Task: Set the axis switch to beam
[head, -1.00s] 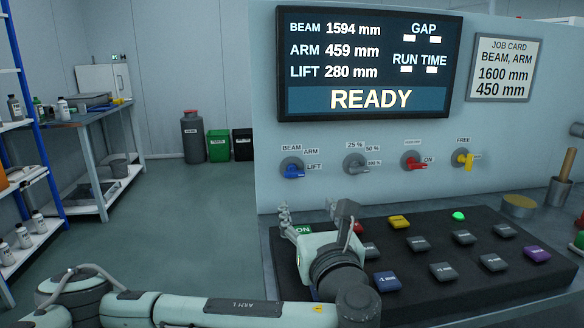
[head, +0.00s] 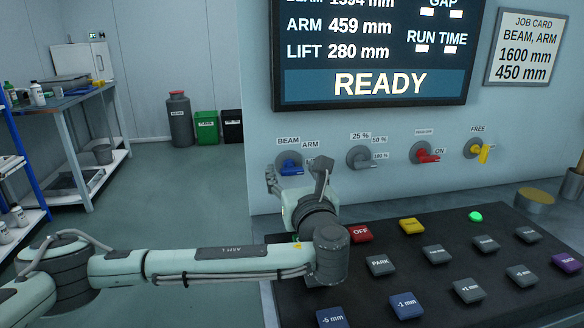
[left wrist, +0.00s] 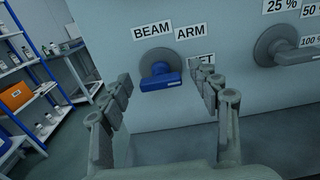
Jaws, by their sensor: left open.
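The axis switch (head: 290,167) is a blue handle on a grey round base on the upright panel. It also shows in the left wrist view (left wrist: 160,82), with BEAM at its upper left, ARM at its upper right and LIFT to its right, partly hidden by a finger. The handle lies nearly level, its right end towards LIFT. My left gripper (head: 296,177) is open just in front of and below the switch. In the left wrist view its fingers (left wrist: 165,88) stand to either side of the handle, with no clear contact. My right gripper is out of view.
Right of the switch are a grey knob (head: 362,157), a red switch (head: 426,156) and a yellow switch (head: 480,152). Below them is a dark keypad (head: 400,268) with several buttons. The screen (head: 375,50) reads READY. Open floor lies to the left.

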